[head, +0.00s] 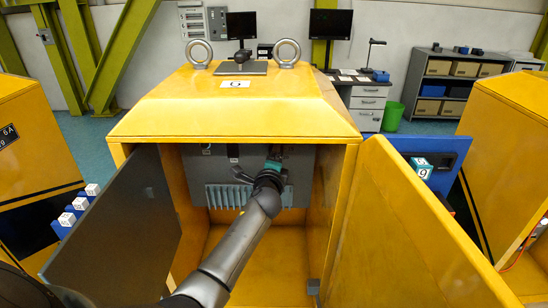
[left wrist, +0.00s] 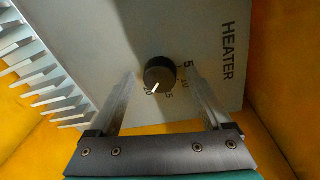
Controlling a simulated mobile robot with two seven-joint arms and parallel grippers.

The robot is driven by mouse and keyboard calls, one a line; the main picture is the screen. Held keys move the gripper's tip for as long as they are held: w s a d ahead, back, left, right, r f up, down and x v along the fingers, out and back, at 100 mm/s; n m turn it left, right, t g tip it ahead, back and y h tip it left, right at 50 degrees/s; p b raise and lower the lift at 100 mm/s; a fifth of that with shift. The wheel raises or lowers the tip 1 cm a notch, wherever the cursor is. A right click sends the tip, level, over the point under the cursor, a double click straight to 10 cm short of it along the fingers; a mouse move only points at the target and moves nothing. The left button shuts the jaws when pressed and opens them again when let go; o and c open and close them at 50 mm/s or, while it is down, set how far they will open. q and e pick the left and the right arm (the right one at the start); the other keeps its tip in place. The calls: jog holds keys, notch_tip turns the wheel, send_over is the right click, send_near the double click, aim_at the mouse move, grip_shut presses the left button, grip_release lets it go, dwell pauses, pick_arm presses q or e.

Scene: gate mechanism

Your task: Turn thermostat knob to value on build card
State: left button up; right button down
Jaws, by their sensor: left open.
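The thermostat knob (left wrist: 159,74) is round and black, on a grey heater panel (left wrist: 215,60) marked HEATER. Its white pointer points down and slightly left in the left wrist view, at or close to the mark that looks like 20. Marks 5, 10 and 15 curve round its right and lower side. My left gripper (left wrist: 161,80) is open, with one finger on each side of the knob; I cannot tell whether they touch it. In the head view my left gripper (head: 268,172) reaches inside the yellow cabinet and hides the knob. I cannot identify a build card. My right gripper is out of view.
The yellow cabinet (head: 240,118) has a dark-faced door (head: 125,225) open at left and a yellow door (head: 400,225) open at right. Pale fins (left wrist: 40,65) stand beside the panel.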

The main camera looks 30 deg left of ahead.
pick_arm(q)
jog(key=shift+s, duration=0.1)
jog(key=v, duration=1.5)
dwell(0.3)
jog(key=s+d+f+n+g+h+b, duration=0.15)
jog(key=s+f+b, duration=0.25)
jog(key=f, duration=1.1)
jog(key=s+d+f+n+g+h+b, duration=0.1)
jog(key=s+d+f+g+h+b, duration=0.2)
jog(key=f, duration=1.2)
jog(key=s+d+f+n+g+h+b, duration=0.1)
jog(key=s+d+f+n+g+b, duration=0.25)
jog(key=f, duration=1.25)
jog(key=s+d+f+n+g+h+b, duration=0.1)
jog(key=s+f+n+g+b, duration=0.2)
jog(key=s+f, duration=1)
jog(key=s+d+f+n+g+h+b, duration=0.1)
jog(key=s+d+f+n+g+b, duration=0.1)
jog(key=s+f+b, duration=0.6)
jog(key=s+f, duration=0.3)
jog(key=s, duration=0.2)
jog(key=s+f+n+g, duration=0.1)
jog(key=s+f, duration=0.2)
jog(key=s, duration=0.3)
jog(key=shift+n+b, duration=0.3)
jog(key=shift+b, duration=0.05)
